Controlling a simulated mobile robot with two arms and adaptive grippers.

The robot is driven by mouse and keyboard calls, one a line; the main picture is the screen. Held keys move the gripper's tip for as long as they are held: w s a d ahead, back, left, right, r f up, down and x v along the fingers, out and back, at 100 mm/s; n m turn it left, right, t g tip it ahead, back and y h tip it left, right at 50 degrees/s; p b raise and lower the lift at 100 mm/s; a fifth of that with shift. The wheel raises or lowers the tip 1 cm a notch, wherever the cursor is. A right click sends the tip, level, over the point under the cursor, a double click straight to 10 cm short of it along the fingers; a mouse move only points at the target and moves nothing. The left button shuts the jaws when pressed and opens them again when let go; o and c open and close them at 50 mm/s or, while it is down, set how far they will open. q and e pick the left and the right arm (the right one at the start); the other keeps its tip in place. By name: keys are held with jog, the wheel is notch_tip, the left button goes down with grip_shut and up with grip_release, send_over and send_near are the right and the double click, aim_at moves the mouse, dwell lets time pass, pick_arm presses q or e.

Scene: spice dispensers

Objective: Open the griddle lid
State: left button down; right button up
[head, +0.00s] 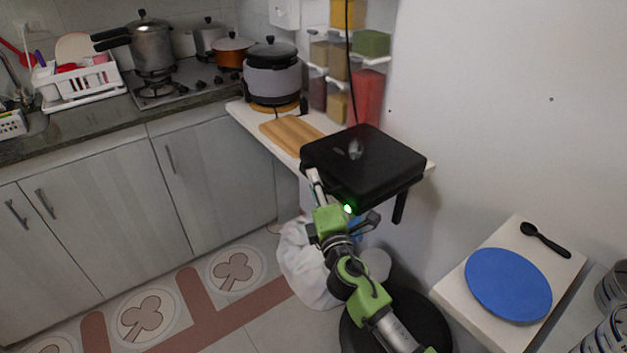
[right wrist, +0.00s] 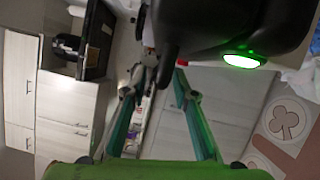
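The griddle (head: 365,158) is a black, box-shaped appliance with its lid shut, on the white shelf at the wall. A shiny spot shows on its lid, and a green light glows at its front. In the right wrist view, the dark griddle body (right wrist: 225,25) fills the upper right, with a dark projecting part (right wrist: 172,45) close to the fingertips. My right gripper (head: 342,200) is open at the griddle's front edge; its spread fingers also show in the wrist view (right wrist: 164,72). Whether a finger touches the griddle is unclear. My left gripper is out of view.
A wooden board (head: 291,135) and a rice cooker (head: 272,78) stand left of the griddle. Spice dispensers (head: 345,70) hang behind it. A white bag (head: 303,265) sits on the floor below. A blue plate (head: 508,284) lies on a white surface at right.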

jog(key=shift+x, duration=1)
grip_shut()
jog(key=shift+r, duration=0.1)
